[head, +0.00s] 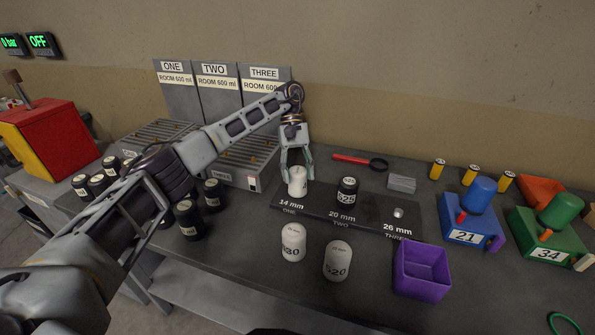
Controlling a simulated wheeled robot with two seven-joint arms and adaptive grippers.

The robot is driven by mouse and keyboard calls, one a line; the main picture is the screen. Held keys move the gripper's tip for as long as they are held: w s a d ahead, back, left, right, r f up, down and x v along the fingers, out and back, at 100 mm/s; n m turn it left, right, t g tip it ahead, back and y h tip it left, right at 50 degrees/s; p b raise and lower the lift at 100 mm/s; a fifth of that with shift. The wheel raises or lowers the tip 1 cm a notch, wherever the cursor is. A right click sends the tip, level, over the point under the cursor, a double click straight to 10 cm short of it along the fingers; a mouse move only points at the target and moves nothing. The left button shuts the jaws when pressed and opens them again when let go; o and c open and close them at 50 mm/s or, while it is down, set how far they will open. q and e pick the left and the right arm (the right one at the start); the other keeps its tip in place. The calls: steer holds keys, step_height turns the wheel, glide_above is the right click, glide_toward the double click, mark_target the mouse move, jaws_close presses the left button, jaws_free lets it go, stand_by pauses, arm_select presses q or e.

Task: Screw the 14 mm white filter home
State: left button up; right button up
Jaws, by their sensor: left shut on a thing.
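A white filter (298,184) stands upright at the 14 mm position, marked ONE, on the dark mounting plate (313,217). My left gripper (297,168) comes down from above and is shut on the top of this white filter. The filter's lower end meets the plate, but its thread is hidden. The 26 mm position, marked THREE, shows a bare metal stud (398,213). Two more white filters, one (293,243) and another (337,261), stand on the bench in front. My right gripper is not in view.
A purple bin (421,270) stands front right. Several black canisters (189,220) stand left, under my left arm. A red-handled magnifier (360,161) and grey block (401,184) lie behind the plate.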

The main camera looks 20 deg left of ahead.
arm_select(q)
steer(key=shift+a+r+m+g+y+p, duration=0.1)
steer(key=shift+m+g+y+p, duration=0.35)
steer(key=shift+m+p, duration=1.05)
steer(key=shift+m+y+p, duration=0.8)
steer(key=shift+y+p, duration=0.05)
steer(key=shift+p, duration=0.5)
steer(key=o, duration=1.3)
steer(key=shift+n+t+h+p, duration=0.4)
steer(key=shift+n+h, duration=0.4)
steer(key=shift+n, duration=0.65)
steer(key=shift+n+t+h+p, duration=0.3)
steer(key=shift+n+h, duration=0.5)
steer(key=shift+n, duration=0.65)
steer(key=shift+n, duration=0.4)
